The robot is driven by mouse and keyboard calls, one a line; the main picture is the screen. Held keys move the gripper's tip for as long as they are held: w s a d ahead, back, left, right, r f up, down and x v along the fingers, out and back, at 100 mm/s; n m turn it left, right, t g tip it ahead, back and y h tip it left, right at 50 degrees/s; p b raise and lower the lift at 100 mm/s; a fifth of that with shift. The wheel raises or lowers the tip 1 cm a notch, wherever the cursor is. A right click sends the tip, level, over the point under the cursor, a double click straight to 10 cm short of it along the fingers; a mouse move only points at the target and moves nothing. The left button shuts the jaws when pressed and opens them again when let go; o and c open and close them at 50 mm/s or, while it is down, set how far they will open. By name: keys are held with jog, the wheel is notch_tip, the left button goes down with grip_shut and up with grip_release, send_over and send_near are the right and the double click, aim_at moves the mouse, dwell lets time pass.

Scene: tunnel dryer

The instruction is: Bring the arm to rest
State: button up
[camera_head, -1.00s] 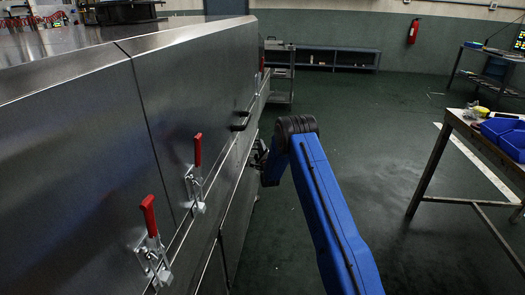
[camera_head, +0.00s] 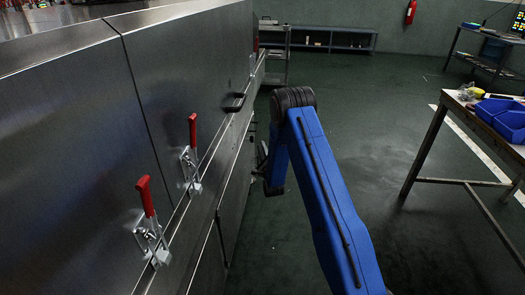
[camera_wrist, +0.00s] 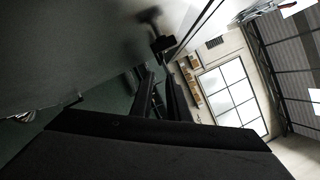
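My blue arm (camera_head: 325,195) reaches up from the bottom of the head view and bends at a black joint. My gripper (camera_head: 262,158) hangs beyond that bend, close to the dryer's steel side, and is partly hidden by the arm. No clear contact shows. In the wrist view the dark fingers of my gripper (camera_wrist: 162,95) point up the picture, with no object clearly seen between them. The dryer's grey side (camera_wrist: 70,45) fills the upper left there.
The steel dryer (camera_head: 75,130) runs along the left, with two red-handled latches (camera_head: 192,135) (camera_head: 146,200) and a black handle (camera_head: 235,102). A table (camera_head: 465,115) with blue bins (camera_head: 500,112) stands at right. The green floor between is clear.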

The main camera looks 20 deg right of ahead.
jog(key=shift+s, duration=0.55)
